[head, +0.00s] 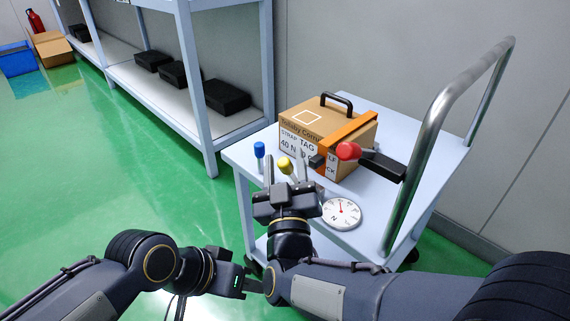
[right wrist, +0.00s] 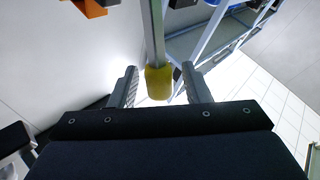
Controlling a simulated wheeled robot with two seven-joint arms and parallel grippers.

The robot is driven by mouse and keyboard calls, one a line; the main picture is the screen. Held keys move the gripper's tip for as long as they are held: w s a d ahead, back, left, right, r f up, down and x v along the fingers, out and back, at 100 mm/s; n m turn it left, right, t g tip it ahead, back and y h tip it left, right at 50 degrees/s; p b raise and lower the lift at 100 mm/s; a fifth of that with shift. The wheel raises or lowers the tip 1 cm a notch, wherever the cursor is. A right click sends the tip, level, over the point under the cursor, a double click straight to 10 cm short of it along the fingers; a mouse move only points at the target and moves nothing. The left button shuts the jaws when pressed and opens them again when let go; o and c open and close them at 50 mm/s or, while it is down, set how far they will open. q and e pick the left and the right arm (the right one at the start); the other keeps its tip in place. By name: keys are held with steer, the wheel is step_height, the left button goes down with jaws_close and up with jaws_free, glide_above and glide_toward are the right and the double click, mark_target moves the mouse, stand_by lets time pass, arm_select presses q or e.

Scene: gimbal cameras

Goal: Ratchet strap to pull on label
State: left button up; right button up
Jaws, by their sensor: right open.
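A cardboard box (head: 300,122) stands on the cart with an orange strap (head: 350,130) over it. Its front carries a white label (head: 291,143) reading "STRAP TAG 40 N", partly hidden. A black ratchet lever (head: 382,166) with a red knob (head: 348,151) sticks out at the strap. A round white dial (head: 341,212) with a red needle lies on the cart. My right gripper (head: 285,168) is open, its fingers on either side of a yellow knob (head: 284,164); this knob also shows between the fingertips in the right wrist view (right wrist: 158,84). My left gripper (head: 252,287) is low, beside my right forearm.
The pale cart (head: 240,157) has a blue knob (head: 259,149) near its left edge and a metal push handle (head: 430,140) at right. A shelf (head: 160,100) with black boxes stands at left. Green floor (head: 120,170) is clear before it.

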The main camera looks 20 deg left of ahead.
steer(key=p+v, duration=0.1)
steer(key=v, duration=0.7)
stand_by(0.5)
